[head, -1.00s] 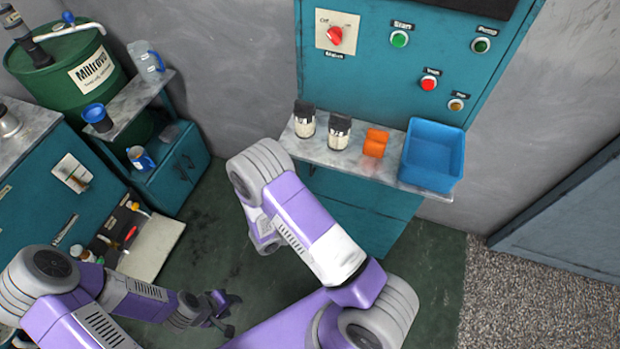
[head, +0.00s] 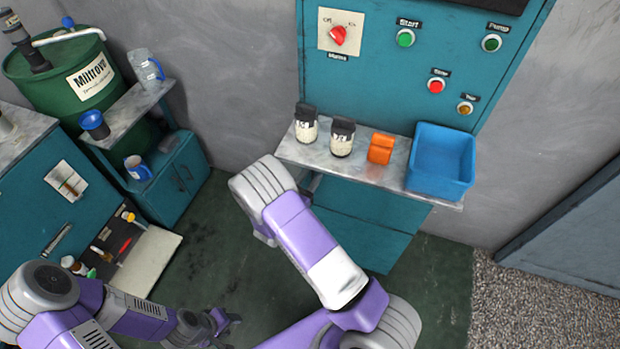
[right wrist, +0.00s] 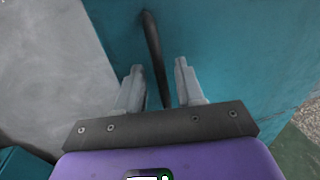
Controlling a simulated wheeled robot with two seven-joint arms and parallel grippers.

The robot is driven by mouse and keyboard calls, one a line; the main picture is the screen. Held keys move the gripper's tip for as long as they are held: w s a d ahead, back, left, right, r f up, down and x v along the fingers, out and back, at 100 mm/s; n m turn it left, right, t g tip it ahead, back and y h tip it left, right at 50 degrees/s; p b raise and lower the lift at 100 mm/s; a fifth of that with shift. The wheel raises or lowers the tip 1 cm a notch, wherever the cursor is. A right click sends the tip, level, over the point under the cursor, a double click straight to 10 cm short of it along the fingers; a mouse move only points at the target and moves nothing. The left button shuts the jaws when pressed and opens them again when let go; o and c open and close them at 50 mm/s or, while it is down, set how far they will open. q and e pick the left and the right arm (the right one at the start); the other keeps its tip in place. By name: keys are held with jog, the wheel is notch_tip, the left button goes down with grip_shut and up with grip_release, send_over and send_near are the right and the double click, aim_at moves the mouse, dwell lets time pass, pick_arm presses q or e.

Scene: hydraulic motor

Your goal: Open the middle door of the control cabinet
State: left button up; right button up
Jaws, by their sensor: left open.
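The teal control cabinet (head: 430,70) stands at the upper middle of the head view, with switches on its front. Its lower front (head: 370,225) shows below the shelf, partly behind my right arm. In the right wrist view a dark bar handle (right wrist: 153,55) stands out on a teal panel (right wrist: 225,50). My right gripper (right wrist: 158,80) is open, one finger on each side of the handle, with gaps showing. In the head view my right gripper is hidden behind its arm. My left gripper (head: 226,322) is open and empty over the floor at the lower left.
A marble shelf (head: 295,152) on the cabinet holds two jars (head: 341,140), an orange part (head: 380,148) and a blue bin (head: 441,160). A workbench (head: 40,205), a green barrel (head: 60,75) and a small cupboard (head: 180,185) stand at left. Floor between is clear.

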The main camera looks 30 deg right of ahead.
grip_shut()
dwell(0.4)
